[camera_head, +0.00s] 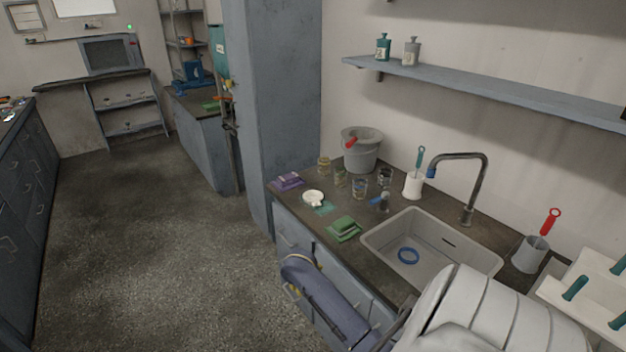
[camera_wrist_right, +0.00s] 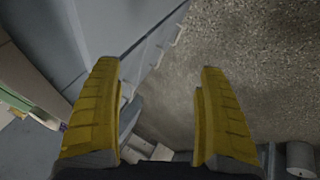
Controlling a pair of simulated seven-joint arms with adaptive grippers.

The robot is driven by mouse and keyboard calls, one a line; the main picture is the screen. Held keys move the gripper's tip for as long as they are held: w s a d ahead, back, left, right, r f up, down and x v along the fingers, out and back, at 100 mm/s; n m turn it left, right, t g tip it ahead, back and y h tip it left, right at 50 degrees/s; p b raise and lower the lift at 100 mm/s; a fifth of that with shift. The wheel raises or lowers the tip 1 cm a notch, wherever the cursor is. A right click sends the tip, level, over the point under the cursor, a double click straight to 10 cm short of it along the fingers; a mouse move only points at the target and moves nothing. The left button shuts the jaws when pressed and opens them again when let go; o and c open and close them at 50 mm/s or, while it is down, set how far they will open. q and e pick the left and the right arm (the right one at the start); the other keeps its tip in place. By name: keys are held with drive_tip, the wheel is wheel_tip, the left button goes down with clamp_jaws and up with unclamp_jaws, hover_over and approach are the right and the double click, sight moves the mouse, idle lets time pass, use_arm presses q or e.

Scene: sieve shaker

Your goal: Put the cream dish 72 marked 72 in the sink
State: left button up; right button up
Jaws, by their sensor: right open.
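The cream dish (camera_head: 313,196) is a small round pale dish on the dark counter, left of the sink. Its marking is too small to read. The sink (camera_head: 433,254) is a pale rectangular basin set into the counter, with a blue ring (camera_head: 408,256) lying on its floor. My right gripper (camera_wrist_right: 160,70) has its yellow fingers spread apart with nothing between them. It is over the floor beside grey cabinet fronts, away from the dish. In the head view it is mostly hidden. My left gripper is not in view.
Near the dish are a green cloth or sponge stack (camera_head: 343,228), a purple stack (camera_head: 289,181) and several glasses. A grey bucket (camera_head: 361,149) stands behind. The tap (camera_head: 469,185) arches over the sink's back edge. A beaker with a red-handled tool (camera_head: 530,252) stands right of the sink.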

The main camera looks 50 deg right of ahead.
drive_tip(key=w+d+r, duration=0.1)
drive_tip(key=d+r, duration=0.2)
drive_tip(key=r, duration=0.4)
drive_tip(key=m+y, duration=0.3)
drive_tip(key=m, duration=0.4)
approach(316, 203)
drive_tip(key=shift+x, duration=5.2)
clamp_jaws()
